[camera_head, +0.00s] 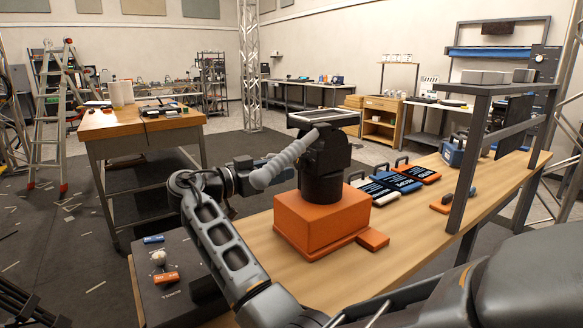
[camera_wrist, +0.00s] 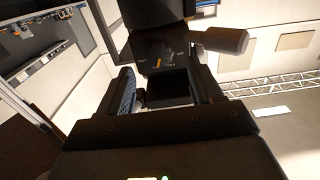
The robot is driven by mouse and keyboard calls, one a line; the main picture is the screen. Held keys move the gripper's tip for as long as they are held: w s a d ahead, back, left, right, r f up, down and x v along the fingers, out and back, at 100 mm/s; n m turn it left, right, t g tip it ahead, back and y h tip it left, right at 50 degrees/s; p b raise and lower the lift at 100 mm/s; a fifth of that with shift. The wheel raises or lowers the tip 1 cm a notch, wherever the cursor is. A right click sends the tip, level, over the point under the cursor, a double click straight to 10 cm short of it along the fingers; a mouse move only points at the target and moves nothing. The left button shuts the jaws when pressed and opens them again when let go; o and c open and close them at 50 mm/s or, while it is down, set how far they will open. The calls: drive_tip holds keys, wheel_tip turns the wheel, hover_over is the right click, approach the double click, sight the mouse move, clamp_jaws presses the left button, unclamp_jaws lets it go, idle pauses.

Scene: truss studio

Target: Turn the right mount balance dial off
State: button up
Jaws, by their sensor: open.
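A black camera mount (camera_head: 322,165) stands upright on an orange block, with a flat plate on top and a grey ribbed handle (camera_head: 285,158) slanting down to the left. My gripper (camera_head: 275,168) is beside the mount's left side, partly behind the handle. In the wrist view my gripper (camera_wrist: 168,86) is open, with one finger at each side and no object clearly held. The dark mount face (camera_wrist: 150,45) is ahead of it.
The orange block (camera_head: 318,222) sits on a wooden bench (camera_head: 400,225). Several labelled cases (camera_head: 395,182) lie to its right, near a dark metal shelf frame (camera_head: 470,150). A dark box (camera_head: 190,300) stands at lower left. In the wrist view a grey handle end (camera_wrist: 225,40) juts out at upper right.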

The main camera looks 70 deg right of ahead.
sight(297, 164)
drive_tip(key=shift+p+x, duration=0.3)
drive_tip(key=shift+x, duration=2.15)
drive_tip(key=c, duration=1.1)
